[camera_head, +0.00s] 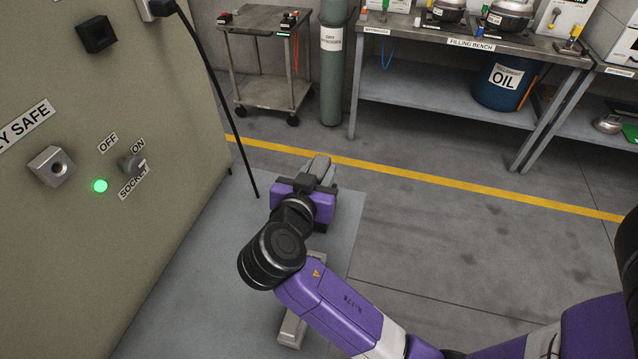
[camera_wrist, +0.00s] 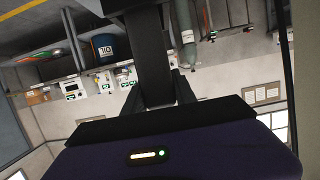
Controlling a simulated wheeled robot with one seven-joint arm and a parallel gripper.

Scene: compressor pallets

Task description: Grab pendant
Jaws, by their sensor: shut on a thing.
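My gripper (camera_head: 317,182) is out over the grey floor area beside the cabinet, with its purple body at the end of my arm. It is shut on a grey, bar-like thing, which I take to be the pendant (camera_head: 319,165); it sticks out beyond the fingers, away from me. In the wrist view the pendant (camera_wrist: 150,55) is a dark bar running up from between the fingers (camera_wrist: 156,92) to the top edge. The fingers and the gripper body hide its near end.
A beige cabinet (camera_head: 80,240) with switches and a green light stands at left. A black cable (camera_head: 222,105) hangs from its plug, close to my gripper. A cart (camera_head: 265,90), a gas cylinder (camera_head: 332,85) and the filling bench (camera_head: 440,92) stand behind the yellow line. Floor at right is clear.

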